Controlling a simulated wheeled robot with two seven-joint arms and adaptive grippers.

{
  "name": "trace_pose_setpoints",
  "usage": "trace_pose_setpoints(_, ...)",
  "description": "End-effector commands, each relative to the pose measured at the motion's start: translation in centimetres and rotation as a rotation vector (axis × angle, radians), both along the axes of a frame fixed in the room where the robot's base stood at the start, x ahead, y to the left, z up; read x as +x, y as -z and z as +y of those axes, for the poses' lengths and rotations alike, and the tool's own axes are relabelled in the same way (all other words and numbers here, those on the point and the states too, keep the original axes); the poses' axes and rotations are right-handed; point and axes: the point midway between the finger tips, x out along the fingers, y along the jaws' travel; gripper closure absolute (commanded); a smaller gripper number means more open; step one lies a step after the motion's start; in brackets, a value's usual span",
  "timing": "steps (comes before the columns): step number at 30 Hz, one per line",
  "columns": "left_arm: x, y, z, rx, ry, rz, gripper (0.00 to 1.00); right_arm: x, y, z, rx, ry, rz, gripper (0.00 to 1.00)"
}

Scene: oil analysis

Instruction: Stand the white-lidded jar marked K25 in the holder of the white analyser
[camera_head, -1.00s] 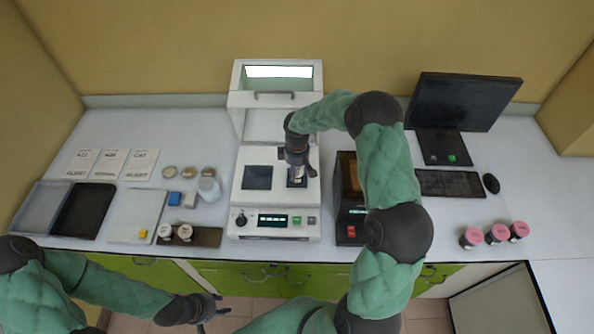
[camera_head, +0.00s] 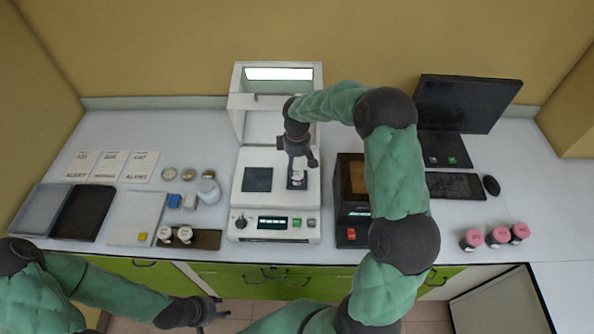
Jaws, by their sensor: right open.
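The white analyser (camera_head: 245,205) stands at the middle of the bench with its lid raised. A white-lidded jar (camera_head: 297,179) stands upright at the holder spot on the right of its top deck; its mark is too small to read. My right gripper (camera_head: 298,163) is open just above the jar, apart from the lid, fingers pointing down. The holder itself is mostly hidden under the jar. My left gripper (camera_head: 215,309) is low in front of the bench, away from everything; its fingers are too dark to judge.
Two white-lidded jars (camera_head: 175,235) stand on a dark tray at front left. Pink-lidded jars (camera_head: 498,236) stand at right. A black device (camera_head: 352,225) is right of the analyser, under my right arm. A monitor (camera_head: 466,102) and keyboard (camera_head: 455,186) are behind.

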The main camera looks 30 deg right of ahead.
Motion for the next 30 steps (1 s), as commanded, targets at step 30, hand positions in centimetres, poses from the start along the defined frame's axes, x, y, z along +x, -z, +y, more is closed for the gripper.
trace_pose_setpoints(30, 0.0, 0.1, 0.0, 0.000, 0.000, 0.000, 0.60, 0.0, -6.1, 0.0, 0.000, 0.000, 0.001, 0.32)
